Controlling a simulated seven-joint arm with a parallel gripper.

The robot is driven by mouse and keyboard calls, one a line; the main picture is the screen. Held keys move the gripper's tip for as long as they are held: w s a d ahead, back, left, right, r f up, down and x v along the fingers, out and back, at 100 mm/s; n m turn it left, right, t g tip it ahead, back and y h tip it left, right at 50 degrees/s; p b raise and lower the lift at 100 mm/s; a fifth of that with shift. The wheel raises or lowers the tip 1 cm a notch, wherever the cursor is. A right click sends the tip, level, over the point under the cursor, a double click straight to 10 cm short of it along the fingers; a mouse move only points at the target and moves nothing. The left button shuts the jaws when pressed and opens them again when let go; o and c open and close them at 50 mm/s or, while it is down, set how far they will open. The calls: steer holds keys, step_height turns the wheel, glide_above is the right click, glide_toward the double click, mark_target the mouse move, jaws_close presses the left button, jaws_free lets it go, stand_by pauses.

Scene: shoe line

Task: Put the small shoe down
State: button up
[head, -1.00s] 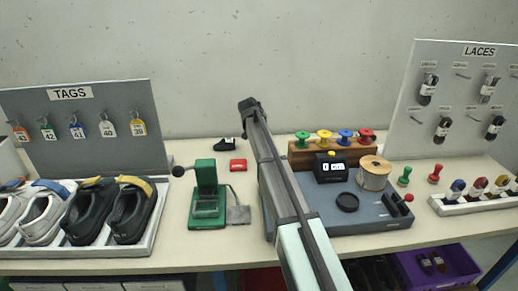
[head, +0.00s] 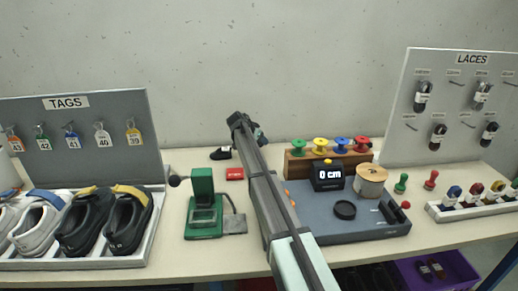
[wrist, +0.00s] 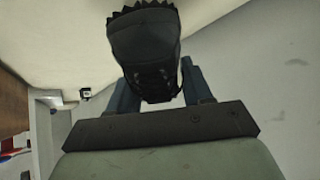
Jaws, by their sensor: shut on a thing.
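My gripper (wrist: 155,82) is shut on a small dark shoe (wrist: 147,48), which has a toothed sole edge and lacing. The shoe sits between the two blue-grey fingers in the wrist view. In the head view my gripper (head: 246,126) is at the far end of my arm, against the back wall, left of the spool rack. The held shoe is mostly hidden there; a dark part shows at the arm's right. Whether it touches the table cannot be told. Another small black shoe (head: 221,153) rests on the table at the back, left of my gripper.
A grey base (head: 370,232) with a display (head: 328,175) and twine spool (head: 371,181) is right. A tray of larger shoes (head: 150,228) fills the left.

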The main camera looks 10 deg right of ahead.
steer(key=shift+f, duration=2.1)
steer(key=shift+f, duration=0.15)
steer(key=o, duration=1.1)
steer(key=shift+o, duration=0.2)
steer(key=v, duration=1.2)
